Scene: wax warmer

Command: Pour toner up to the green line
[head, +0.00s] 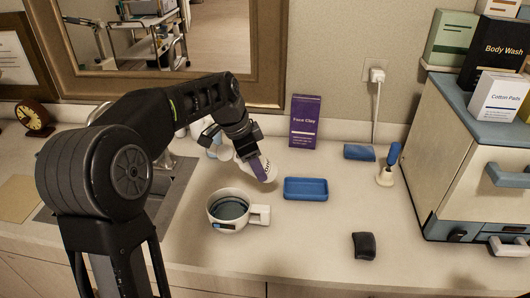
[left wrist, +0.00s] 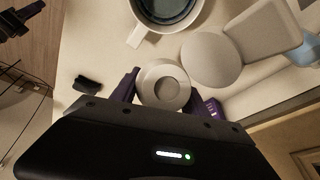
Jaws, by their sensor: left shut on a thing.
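My left gripper (head: 246,150) is shut on a white bottle (head: 268,172) with dark lettering, which looks tilted, just behind and right of the white pot (head: 214,213). In the left wrist view the bottle's round end (left wrist: 162,85) sits between the fingers of the left gripper (left wrist: 160,92). The pot has a side handle, a small dark-and-blue panel and a dark blue-grey inside; it also shows in the left wrist view (left wrist: 192,22). I cannot make out a green line or the liquid level. My right gripper is not in view.
A blue tray (head: 306,196) lies right of the pot, with a purple Face Clay box (head: 305,121) behind. A dark object (head: 364,246) lies at front right, near a white cabinet (head: 470,150). A sink (head: 178,190) is at left. The front counter is mostly clear.

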